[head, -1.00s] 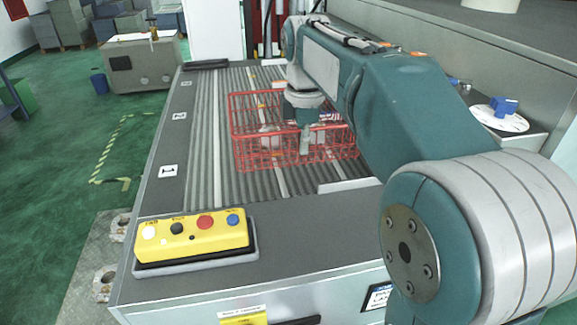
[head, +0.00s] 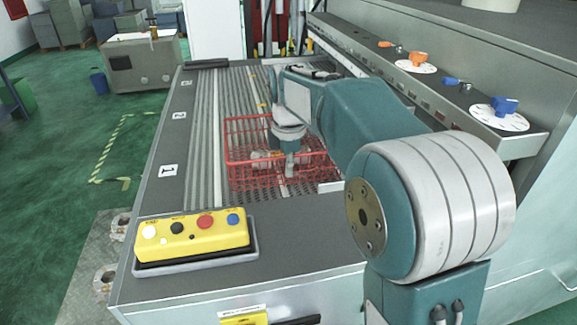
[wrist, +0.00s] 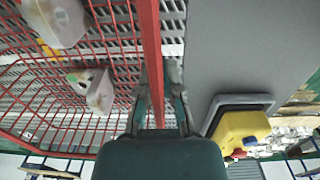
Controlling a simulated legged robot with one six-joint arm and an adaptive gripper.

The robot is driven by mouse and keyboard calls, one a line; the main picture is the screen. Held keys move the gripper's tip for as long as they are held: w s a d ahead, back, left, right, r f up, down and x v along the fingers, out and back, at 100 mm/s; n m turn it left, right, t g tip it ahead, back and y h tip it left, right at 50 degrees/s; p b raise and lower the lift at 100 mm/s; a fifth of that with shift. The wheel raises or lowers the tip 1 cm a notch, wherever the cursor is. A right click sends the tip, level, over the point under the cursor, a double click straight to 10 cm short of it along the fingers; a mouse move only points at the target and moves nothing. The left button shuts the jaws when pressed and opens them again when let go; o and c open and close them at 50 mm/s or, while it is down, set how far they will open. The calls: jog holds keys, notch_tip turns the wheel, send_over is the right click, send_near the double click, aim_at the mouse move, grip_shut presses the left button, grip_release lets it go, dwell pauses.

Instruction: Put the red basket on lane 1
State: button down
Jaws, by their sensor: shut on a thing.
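The red basket (head: 238,150), an open wire mesh box, is at the front part of the ribbed conveyor bed (head: 203,130), roughly level with the lane 1 label (head: 168,170). Whether its bottom rests on the bed or hangs just above it, I cannot tell. My gripper (head: 291,170) is shut on the basket's near rim. In the wrist view, the red rim (wrist: 152,60) runs between the fingers of my gripper (wrist: 158,88). Pale castings lie inside the basket, one upper left (wrist: 57,22) and one below it (wrist: 97,92).
Labels for lane 2 (head: 179,115) and lane 3 (head: 186,83) lie farther back along the left edge. A yellow button box (head: 192,237) stands on the front ledge. A panel with orange and blue knobs (head: 503,105) runs along the right. The bed behind the basket is clear.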

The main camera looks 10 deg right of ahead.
jog(key=c, duration=0.8)
grip_release()
jog(key=shift+f, duration=0.1)
notch_tip(320, 180, up, 12)
jog(key=shift+s+f, duration=0.1)
jog(key=shift+f, duration=0.1)
jog(key=s+d+f+m+t, duration=0.2)
jog(key=s+m+t, duration=0.1)
jog(key=s+m, duration=0.8)
jog(key=s+f+m, duration=0.2)
jog(key=s+f, duration=0.1)
jog(key=s, duration=0.2)
jog(key=s+f+m+t, duration=0.1)
jog(key=s+f+m, duration=0.1)
jog(key=s+f, duration=0.2)
jog(key=s+d+f+m+t, duration=0.1)
jog(key=s+f+m, duration=0.2)
jog(key=s, duration=0.3)
jog(key=shift+f, duration=0.2)
